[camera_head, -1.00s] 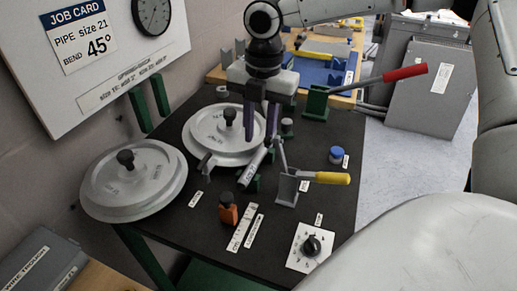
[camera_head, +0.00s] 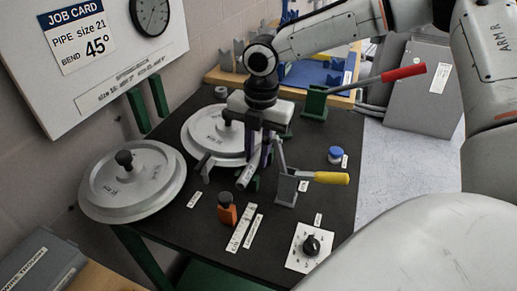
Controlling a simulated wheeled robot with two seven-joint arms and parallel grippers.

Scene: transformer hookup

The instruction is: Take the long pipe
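A light grey cylinder, seemingly the pipe (camera_head: 245,178), lies on the black bench top between the front disc and the yellow-handled lever. Only its near end shows; its length behind the gripper is hidden, so I cannot tell how long it is. My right gripper (camera_head: 260,158) points down over it, with its dark fingers at the pipe just behind the visible end. I cannot tell whether the fingers are closed on it. My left gripper is not in view.
Two grey discs with black knobs, one at the front left (camera_head: 110,190) and one behind (camera_head: 200,130), sit left of the gripper.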

